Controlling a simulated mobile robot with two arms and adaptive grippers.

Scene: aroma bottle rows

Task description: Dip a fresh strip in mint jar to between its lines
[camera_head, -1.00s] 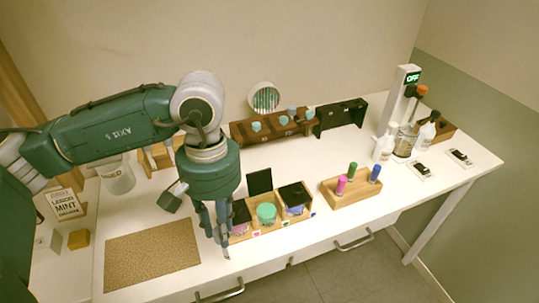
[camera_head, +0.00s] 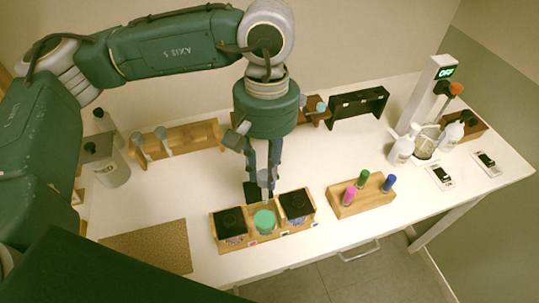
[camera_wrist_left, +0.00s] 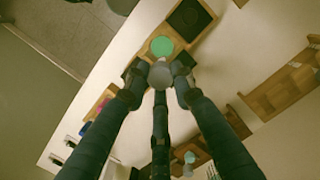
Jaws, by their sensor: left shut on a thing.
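A wooden holder (camera_head: 285,240) has three square compartments. The middle one shows a round green jar top (camera_head: 264,221), with a dark lid (camera_head: 251,191) standing up behind it. The left (camera_head: 230,222) and right (camera_head: 297,205) compartments have dark square covers. My left gripper (camera_head: 264,180) points down just behind the green jar, shut on a small grey round-topped piece (camera_head: 265,178). In the left wrist view this grey piece (camera_wrist_left: 160,75) sits between the fingertips, next to the green top (camera_wrist_left: 161,46). No strip can be made out. My right gripper is not in view.
A wooden rack (camera_head: 190,137) with grey-topped pieces stands at the back left. A block (camera_head: 345,207) holds pink, green and blue pieces at right. A cork mat (camera_head: 150,246) lies front left. White bottles (camera_head: 401,152) stand far right.

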